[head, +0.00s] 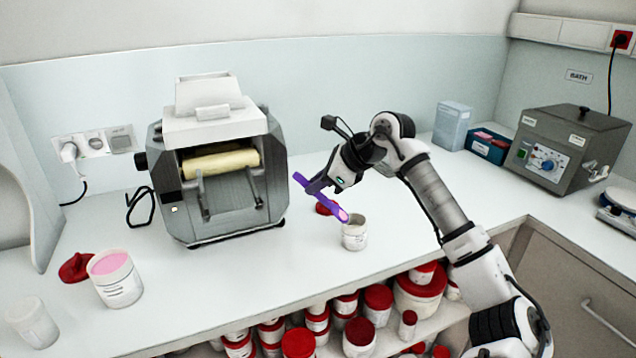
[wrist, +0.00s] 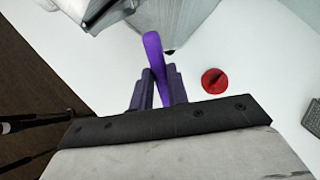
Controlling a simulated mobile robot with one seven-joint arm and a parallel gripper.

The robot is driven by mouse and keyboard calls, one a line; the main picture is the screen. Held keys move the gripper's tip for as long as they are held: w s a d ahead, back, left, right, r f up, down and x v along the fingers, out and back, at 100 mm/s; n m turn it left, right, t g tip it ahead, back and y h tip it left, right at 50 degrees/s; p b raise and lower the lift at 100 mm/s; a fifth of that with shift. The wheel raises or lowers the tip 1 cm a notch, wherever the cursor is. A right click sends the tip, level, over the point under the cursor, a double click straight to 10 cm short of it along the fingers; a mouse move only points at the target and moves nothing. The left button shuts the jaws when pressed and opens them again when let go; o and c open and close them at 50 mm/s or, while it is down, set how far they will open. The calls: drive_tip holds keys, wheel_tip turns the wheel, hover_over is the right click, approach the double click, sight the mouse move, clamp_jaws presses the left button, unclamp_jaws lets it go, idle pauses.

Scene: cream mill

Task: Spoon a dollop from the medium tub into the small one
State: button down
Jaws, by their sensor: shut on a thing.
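My gripper (head: 318,187) is shut on a purple spoon (head: 301,181), which slants down to the right in the head view. A bit of pink cream (head: 343,214) shows at the spoon's low end, at the rim of the small white tub (head: 354,238); I cannot tell whether it is over the opening or just behind it. The medium tub (head: 119,286) stands open at the left, with pink cream inside. In the wrist view the spoon's purple handle (wrist: 153,50) sticks out between the fingers (wrist: 158,88); its bowl is hidden there.
A red lid (head: 325,208) lies behind the small tub, and another (head: 76,267) beside the medium tub. A grey mill (head: 235,212) stands left of my gripper. An empty-looking pale tub (head: 33,325) is front left. The counter between the tubs is clear.

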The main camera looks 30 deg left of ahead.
drive_tip(key=shift+r, duration=0.1)
drive_tip(key=shift+r+p, duration=1.7)
drive_tip(key=shift+r, duration=1.25)
